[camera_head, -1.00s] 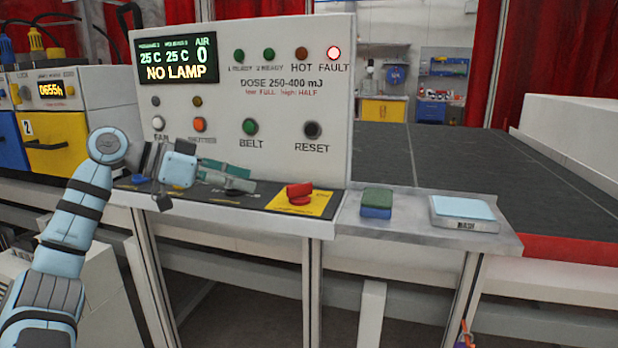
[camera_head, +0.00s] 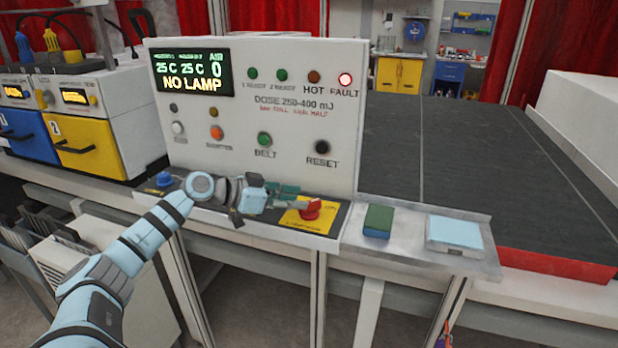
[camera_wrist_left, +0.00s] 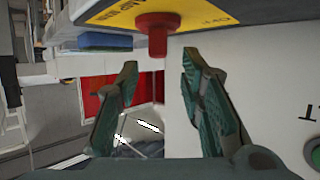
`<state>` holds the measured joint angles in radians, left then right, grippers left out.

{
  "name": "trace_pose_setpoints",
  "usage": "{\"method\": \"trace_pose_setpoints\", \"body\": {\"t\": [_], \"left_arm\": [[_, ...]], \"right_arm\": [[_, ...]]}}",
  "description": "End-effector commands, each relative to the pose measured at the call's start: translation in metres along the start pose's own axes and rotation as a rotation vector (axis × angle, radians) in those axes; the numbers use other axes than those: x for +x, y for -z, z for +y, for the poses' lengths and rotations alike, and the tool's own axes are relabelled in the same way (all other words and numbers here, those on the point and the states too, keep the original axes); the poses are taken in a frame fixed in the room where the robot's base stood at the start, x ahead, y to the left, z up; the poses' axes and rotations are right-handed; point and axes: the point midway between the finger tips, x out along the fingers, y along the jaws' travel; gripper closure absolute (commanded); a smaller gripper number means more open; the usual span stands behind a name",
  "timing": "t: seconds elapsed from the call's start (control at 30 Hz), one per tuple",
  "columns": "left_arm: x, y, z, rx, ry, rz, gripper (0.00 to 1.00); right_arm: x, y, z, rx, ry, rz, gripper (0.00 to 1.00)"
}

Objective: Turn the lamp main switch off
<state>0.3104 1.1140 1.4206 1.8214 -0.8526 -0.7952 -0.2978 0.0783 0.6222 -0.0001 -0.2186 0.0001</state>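The lamp main switch is a red rotary knob (camera_head: 312,209) on a yellow plate (camera_head: 297,222), on the ledge below the control panel. In the left wrist view the knob (camera_wrist_left: 156,30) stands just ahead of the fingertips, across the gap between them. My left gripper (camera_head: 290,195) is close to the knob's left side in the head view. In the left wrist view the gripper (camera_wrist_left: 160,72) is open, with its green fingers apart and nothing between them. I see no contact with the knob. The panel display (camera_head: 190,73) reads NO LAMP. My right gripper is out of view.
The panel face (camera_head: 290,110) rises behind the ledge, with a lit red FAULT lamp (camera_head: 345,80). A blue button (camera_head: 164,179) is at the ledge's left. A green-and-blue block (camera_head: 378,221) and a pale blue-topped pad (camera_head: 454,233) lie to the right, near a dark conveyor (camera_head: 450,150).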

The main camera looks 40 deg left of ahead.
Motion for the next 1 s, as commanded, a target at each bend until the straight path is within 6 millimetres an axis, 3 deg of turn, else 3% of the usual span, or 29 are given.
{"method": "trace_pose_setpoints", "body": {"t": [0.1, 0.23, 0.6, 0.83, 1.0], "left_arm": [[0.023, 0.003, 0.003, -0.006, -0.007, 0.004, 0.65], [0.042, -0.002, 0.001, -0.004, -0.003, 0.001, 0.65], [0.05, -0.004, 0.001, -0.002, -0.003, -0.003, 0.65], [0.05, -0.004, 0.002, -0.003, -0.005, -0.004, 1.0], [0.051, -0.005, 0.003, -0.005, -0.007, -0.006, 1.0]], "right_arm": [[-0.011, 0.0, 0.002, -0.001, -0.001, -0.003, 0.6], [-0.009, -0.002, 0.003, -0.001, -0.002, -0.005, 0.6], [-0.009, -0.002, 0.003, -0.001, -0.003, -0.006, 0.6], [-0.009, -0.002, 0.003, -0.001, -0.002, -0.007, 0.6], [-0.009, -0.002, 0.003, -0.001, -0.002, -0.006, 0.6]]}}
